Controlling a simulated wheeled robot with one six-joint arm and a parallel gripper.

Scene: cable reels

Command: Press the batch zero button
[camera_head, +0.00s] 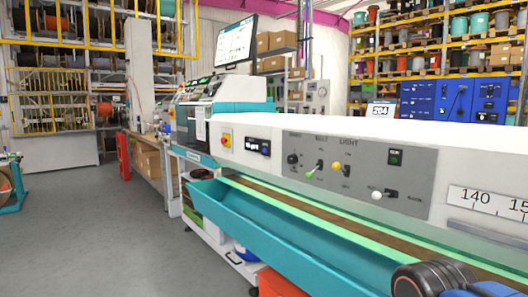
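No label reading batch zero can be made out. A long white machine has a grey control panel (350,190) marked BELT and LIGHT. On it are a black knob (293,158), a green-tipped lever (310,175), a yellow-tipped lever (337,166), a white-tipped lever (377,195) and a small green button or switch (395,157). I cannot tell which control is the batch zero button. My gripper's fingers are not in view.
A teal trough (285,235) runs along the machine's front, sticking out below the panel. A dark rounded object with blue parts fills the lower right corner. A monitor (236,42) stands above equipment further back. Grey floor (110,240) is open on the left.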

